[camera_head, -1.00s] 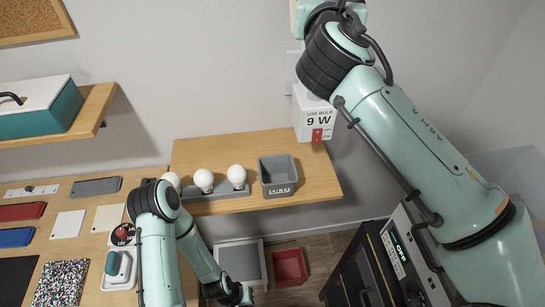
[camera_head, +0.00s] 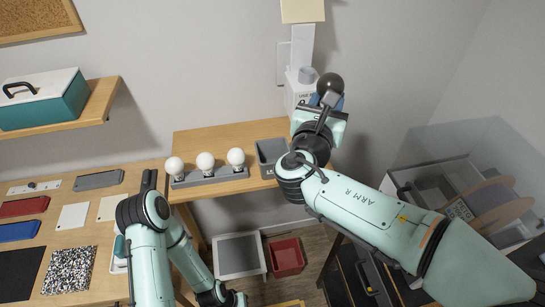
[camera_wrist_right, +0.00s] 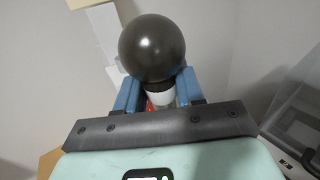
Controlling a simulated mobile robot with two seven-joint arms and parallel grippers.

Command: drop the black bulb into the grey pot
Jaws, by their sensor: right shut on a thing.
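The black bulb (camera_head: 330,84) is held upright, glass up, in my right gripper (camera_head: 326,101), in front of the wall at upper right. In the right wrist view the dark round bulb (camera_wrist_right: 152,47) stands above the blue fingers of the gripper (camera_wrist_right: 158,92), which are shut on its pale base. The grey pot (camera_head: 268,152) stands on the wooden shelf, below and left of the bulb; my right arm hides its right part. My left gripper (camera_head: 232,299) is low at the bottom edge, too small and cut off to tell its state.
Several white bulbs (camera_head: 205,161) stand in a grey rack (camera_head: 210,177) left of the pot. A white box (camera_head: 297,92) and a lamp post with a grey socket (camera_head: 307,75) are beside the gripper. A red bin (camera_head: 287,256) is on the floor.

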